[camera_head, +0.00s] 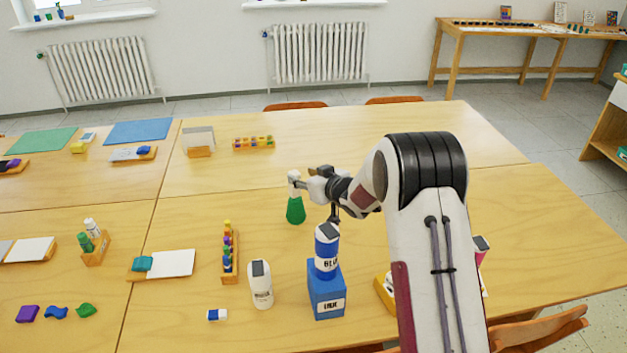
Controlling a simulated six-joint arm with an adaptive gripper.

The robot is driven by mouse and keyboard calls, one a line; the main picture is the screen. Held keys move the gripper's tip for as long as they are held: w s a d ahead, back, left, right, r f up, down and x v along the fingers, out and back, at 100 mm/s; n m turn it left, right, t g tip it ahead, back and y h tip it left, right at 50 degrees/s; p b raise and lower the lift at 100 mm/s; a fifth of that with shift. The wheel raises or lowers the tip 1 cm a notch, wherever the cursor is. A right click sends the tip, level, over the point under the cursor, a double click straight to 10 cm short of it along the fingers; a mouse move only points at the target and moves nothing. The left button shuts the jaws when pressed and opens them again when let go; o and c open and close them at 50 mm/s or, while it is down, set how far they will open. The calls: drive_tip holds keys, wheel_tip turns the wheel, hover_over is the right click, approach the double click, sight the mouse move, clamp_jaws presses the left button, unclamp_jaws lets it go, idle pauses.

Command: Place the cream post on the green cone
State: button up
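The green cone (296,211) stands upright on the table near the middle of the view. The cream post (294,178) is upright directly above it, with its lower end at the cone's top. I cannot tell whether the post rests on the cone or is held just over it. My gripper (299,184) reaches in from the right, with its fingertips at the side of the post. The fingers are small and partly merge with the post, so their opening is unclear.
The table behind the cone is mostly clear.

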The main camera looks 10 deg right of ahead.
drive_tip(key=shift+v, duration=2.7)
drive_tip(key=s+d+r+m+g+h, duration=0.1)
drive_tip(key=s+d+r+m+h, duration=0.2)
drive_tip(key=s+r, duration=0.55)
drive_tip(key=s+d+r+g+h, duration=0.1)
drive_tip(key=s+d+r+h, duration=0.2)
drive_tip(key=s+d+r, duration=0.5)
drive_tip(key=s+a+f+g, duration=0.1)
drive_tip(key=s+a+g, duration=0.1)
drive_tip(key=s, duration=1.5)
drive_tip(key=s+a+f+m+g, duration=0.1)
drive_tip(key=s+a, duration=0.3)
drive_tip(key=s, duration=1.3)
drive_tip(key=shift+f+m+g+y, duration=0.3)
drive_tip(key=shift+f+g+y, duration=0.1)
drive_tip(key=shift+g, duration=0.5)
drive_tip(key=shift+a, duration=0.1)
